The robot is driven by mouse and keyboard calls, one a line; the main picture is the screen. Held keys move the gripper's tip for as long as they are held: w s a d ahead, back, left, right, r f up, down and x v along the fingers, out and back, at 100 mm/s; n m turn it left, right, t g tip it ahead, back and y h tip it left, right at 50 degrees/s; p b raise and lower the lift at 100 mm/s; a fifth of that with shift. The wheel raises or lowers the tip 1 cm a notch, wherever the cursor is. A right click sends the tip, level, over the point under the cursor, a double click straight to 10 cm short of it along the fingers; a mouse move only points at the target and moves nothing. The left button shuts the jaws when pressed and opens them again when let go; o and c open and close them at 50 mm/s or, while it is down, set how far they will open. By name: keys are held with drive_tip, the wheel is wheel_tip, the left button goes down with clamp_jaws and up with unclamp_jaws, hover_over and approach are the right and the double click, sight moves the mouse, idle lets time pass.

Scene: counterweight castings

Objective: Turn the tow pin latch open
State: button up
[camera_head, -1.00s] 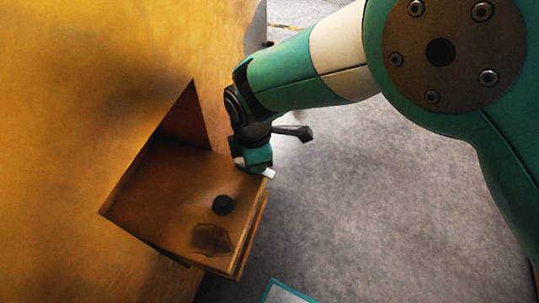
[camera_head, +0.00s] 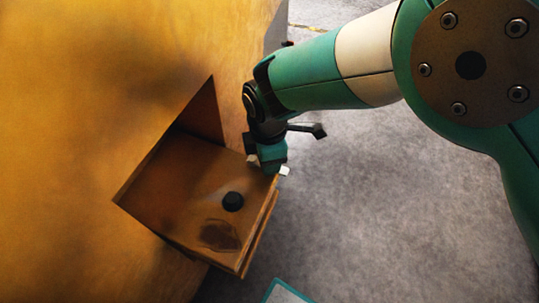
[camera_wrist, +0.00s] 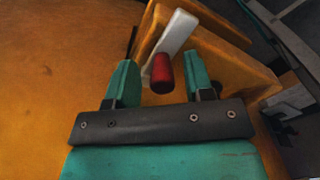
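The tow pin latch shows in the wrist view as a white lever arm (camera_wrist: 176,32) with a red cylindrical handle (camera_wrist: 162,73). It sits on the side of an orange-brown block (camera_wrist: 220,65). My gripper (camera_wrist: 160,78) is open, its two teal fingers on either side of the red handle, with a visible gap on both sides. In the head view my gripper (camera_head: 268,164) is at the right corner of the block (camera_head: 185,185). A small white piece (camera_head: 285,171), probably part of the lever, shows beside it; the red handle is hidden there.
A large orange-yellow casting (camera_head: 80,120) fills the left, and the block juts from it. Grey floor (camera_head: 370,220) is open to the right. A teal-edged panel (camera_head: 286,292) is at the bottom.

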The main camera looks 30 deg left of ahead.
drive_tip(key=shift+r, duration=0.1)
wheel_tip(320, 180, up, 17)
drive_tip(key=shift+r, duration=0.15)
idle(0.4)
